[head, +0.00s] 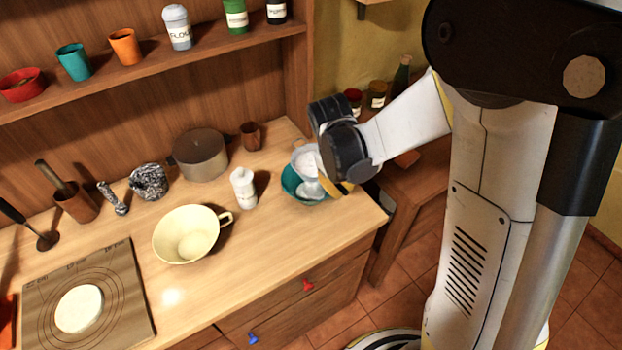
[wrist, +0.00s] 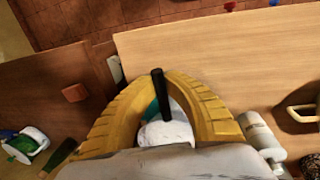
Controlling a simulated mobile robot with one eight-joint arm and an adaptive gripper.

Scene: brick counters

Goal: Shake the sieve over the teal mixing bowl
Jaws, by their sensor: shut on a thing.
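The teal mixing bowl (head: 291,184) stands near the right end of the wooden counter. The sieve (head: 304,160), pale with white contents, is just above or in the bowl's opening; I cannot tell the gap. My gripper (head: 343,187) is at the bowl's right side, its fingers partly hidden by my own wrist. In the wrist view my yellow fingers (wrist: 163,78) close around the sieve's dark handle (wrist: 160,88). White material (wrist: 166,133) and a strip of the teal bowl show below the handle.
A white shaker bottle (head: 243,188) and a cream bowl with a handle (head: 187,236) stand left of the teal bowl. A grey pot (head: 201,156) and brown cup (head: 250,136) stand behind. The counter's front right is clear.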

